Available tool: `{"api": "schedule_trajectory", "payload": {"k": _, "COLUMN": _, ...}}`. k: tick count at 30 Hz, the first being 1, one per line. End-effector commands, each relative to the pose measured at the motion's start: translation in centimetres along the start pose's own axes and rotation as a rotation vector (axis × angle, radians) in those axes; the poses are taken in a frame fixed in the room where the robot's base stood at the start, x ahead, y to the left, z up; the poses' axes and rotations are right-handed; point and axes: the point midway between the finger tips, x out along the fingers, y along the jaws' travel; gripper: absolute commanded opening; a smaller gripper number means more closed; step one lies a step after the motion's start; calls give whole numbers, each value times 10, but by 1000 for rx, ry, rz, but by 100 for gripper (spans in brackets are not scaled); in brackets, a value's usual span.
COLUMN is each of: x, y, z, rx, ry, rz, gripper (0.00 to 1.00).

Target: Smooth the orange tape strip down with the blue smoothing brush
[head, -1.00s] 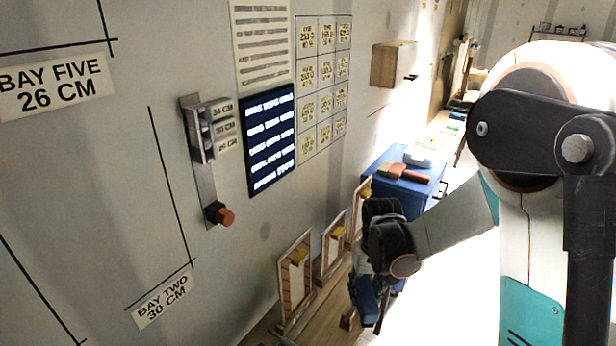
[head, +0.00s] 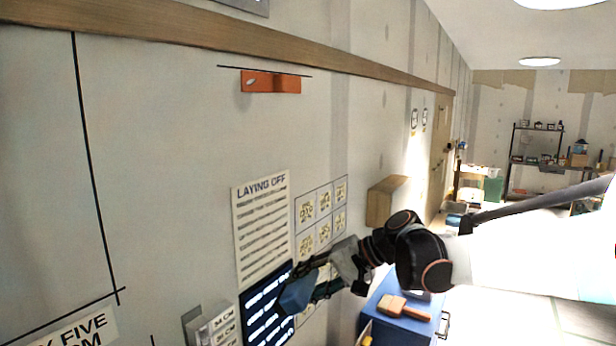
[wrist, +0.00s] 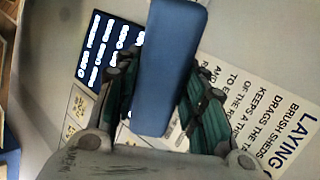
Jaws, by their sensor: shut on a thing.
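The orange tape strip (head: 271,82) is on the wall high up, just under a thin dark line and below the wooden rail. My gripper (head: 312,285) is in front of the wall, low and to the right of the strip, near the lit dark screen. It is shut on the blue smoothing brush (head: 296,293). In the wrist view the brush (wrist: 170,68) stands between the two fingers (wrist: 158,112) and hides part of the wall behind it. The brush is well apart from the strip. The strip does not show in the wrist view.
A wooden rail (head: 300,42) runs along the upper wall. A "LAYING OFF" sheet (head: 262,225), a lit screen (head: 266,312) and a wooden box (head: 386,200) are on the wall. A blue cabinet (head: 398,325) with a wooden-handled brush (head: 403,309) stands below. The wall between sheet and strip is clear.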

Motion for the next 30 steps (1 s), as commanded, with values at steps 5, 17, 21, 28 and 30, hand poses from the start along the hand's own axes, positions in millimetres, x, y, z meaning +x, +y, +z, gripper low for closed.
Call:
{"api": "schedule_trajectory", "payload": {"k": 5, "x": -54, "y": -93, "z": -3, "rx": 42, "ry": 73, "rz": -172, "gripper": 13}}
{"api": "schedule_trajectory", "payload": {"k": 17, "x": -174, "y": -269, "z": -10, "rx": 93, "ry": 239, "rz": -477, "gripper": 13}}
{"api": "schedule_trajectory", "payload": {"k": 21, "x": -210, "y": -314, "z": -12, "rx": 99, "ry": 283, "rz": -545, "gripper": 13}}
{"api": "schedule_trajectory", "payload": {"k": 28, "x": -241, "y": -348, "z": -13, "rx": 100, "ry": 319, "rz": -595, "gripper": 13}}
{"api": "schedule_trajectory", "payload": {"k": 30, "x": -243, "y": -350, "z": -13, "rx": 100, "ry": 323, "rz": -600, "gripper": 13}}
